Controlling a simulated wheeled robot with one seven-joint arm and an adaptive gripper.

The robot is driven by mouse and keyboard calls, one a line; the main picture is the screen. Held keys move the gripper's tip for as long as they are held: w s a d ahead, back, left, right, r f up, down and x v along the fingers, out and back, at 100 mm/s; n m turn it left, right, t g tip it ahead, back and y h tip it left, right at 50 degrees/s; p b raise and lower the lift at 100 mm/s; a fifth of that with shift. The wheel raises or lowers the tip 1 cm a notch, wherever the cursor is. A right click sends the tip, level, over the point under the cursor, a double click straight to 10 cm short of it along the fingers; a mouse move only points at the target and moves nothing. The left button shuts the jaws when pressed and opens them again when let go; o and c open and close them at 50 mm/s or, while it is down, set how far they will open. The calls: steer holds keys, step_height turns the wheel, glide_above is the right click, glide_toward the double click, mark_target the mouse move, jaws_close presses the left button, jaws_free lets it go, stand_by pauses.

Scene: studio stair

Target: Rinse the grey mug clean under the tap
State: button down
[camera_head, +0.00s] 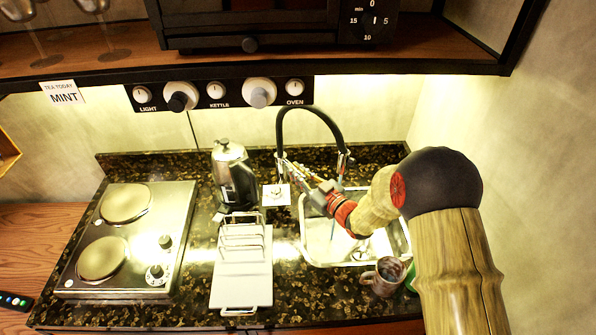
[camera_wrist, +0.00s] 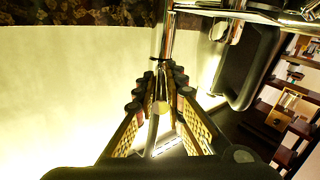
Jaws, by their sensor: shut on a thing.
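The grey mug (camera_head: 386,276) stands on the counter at the sink's front right edge, with a dark brownish inside. The tap (camera_head: 312,109), with a black arched hose, rises behind the sink (camera_head: 318,250). My gripper (camera_head: 291,170) is at the tap, above the back left of the sink and well away from the mug. In the wrist view my gripper (camera_wrist: 160,77) has its fingers closed around a slim metal rod, the tap lever (camera_wrist: 154,128). Its exact contact is partly hidden by the fingers. No running water is clearly visible.
A white rack (camera_head: 241,285) and a kettle (camera_head: 233,175) stand left of the sink. A small white card (camera_head: 276,195) lies near the tap. A two-plate hob (camera_head: 130,240) is further left. A green item (camera_head: 411,278) is beside the mug. A shelf with an oven overhangs the back.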

steer(key=c, duration=1.8)
jaws_free()
steer(key=v, duration=0.7)
steer(key=shift+s+d, duration=0.1)
steer(key=shift+s, duration=0.1)
steer(key=shift+c, duration=0.8)
